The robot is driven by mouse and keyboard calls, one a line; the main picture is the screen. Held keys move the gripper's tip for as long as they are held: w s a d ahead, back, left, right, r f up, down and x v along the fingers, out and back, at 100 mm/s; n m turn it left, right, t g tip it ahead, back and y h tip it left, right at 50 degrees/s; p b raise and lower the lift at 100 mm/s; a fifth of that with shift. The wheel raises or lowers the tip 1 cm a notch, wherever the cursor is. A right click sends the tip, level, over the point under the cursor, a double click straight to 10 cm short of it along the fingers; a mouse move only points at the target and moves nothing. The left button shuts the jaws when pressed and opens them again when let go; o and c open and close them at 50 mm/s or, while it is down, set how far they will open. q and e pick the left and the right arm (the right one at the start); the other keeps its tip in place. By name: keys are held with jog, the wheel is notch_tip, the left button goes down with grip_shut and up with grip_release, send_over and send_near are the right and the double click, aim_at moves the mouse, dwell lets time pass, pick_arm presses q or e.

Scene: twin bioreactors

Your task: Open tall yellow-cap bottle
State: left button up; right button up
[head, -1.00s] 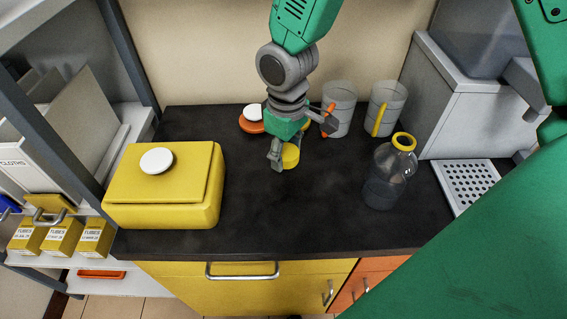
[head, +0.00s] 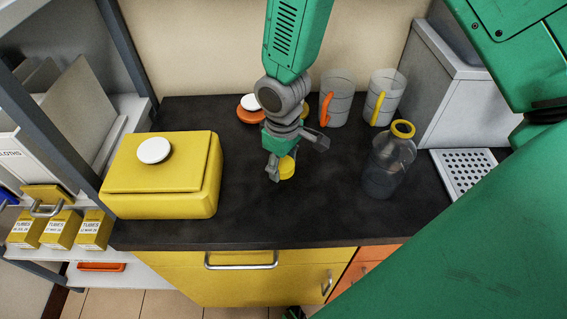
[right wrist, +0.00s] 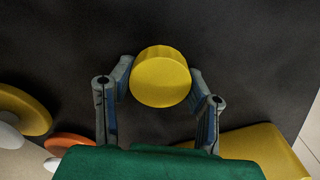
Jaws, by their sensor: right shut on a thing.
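A tall clear bottle (head: 388,172) stands upright on the dark counter at the right. A yellow ring (head: 403,129) surrounds its mouth, which is open with no cap on it. My right gripper (head: 284,168) is to the left of the bottle, well apart from it, and is shut on a yellow cap (head: 287,167). In the right wrist view the yellow cap (right wrist: 160,76) sits between the two fingertips (right wrist: 160,84). I cannot tell how high it is above the counter. My left gripper is not recognisable in these views.
A yellow box (head: 165,178) with a white knob stands at the left. Two clear jugs (head: 333,98) (head: 383,98) stand at the back. Orange and white lids (head: 250,108) lie behind my gripper. A perforated tray (head: 464,173) is at the right. The counter's front middle is clear.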

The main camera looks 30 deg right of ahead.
aim_at(281, 165)
jog(key=shift+s+a+f, duration=0.15)
jog(key=shift+s+f, duration=0.1)
jog(key=shift+f, duration=0.15)
jog(key=shift+s+a+f, duration=0.1)
jog(key=shift+a, duration=0.1)
grip_shut()
jog(key=o, duration=1.3)
grip_release()
jog(key=shift+a, duration=0.1)
jog(key=shift+w+f, duration=0.1)
jog(key=shift+w, duration=0.1)
pick_arm(q)
jog(key=shift+a+f, duration=0.25)
jog(key=shift+a, duration=0.05)
pick_arm(e)
jog(key=shift+w+r, duration=0.1)
jog(key=shift+r, duration=0.3)
pick_arm(q)
jog(key=shift+w+r+p, duration=0.1)
jog(key=shift+r+p, duration=0.5)
jog(key=shift+r, duration=0.05)
pick_arm(e)
notch_tip(281, 165, up, 12)
jog(key=shift+r, duration=0.25)
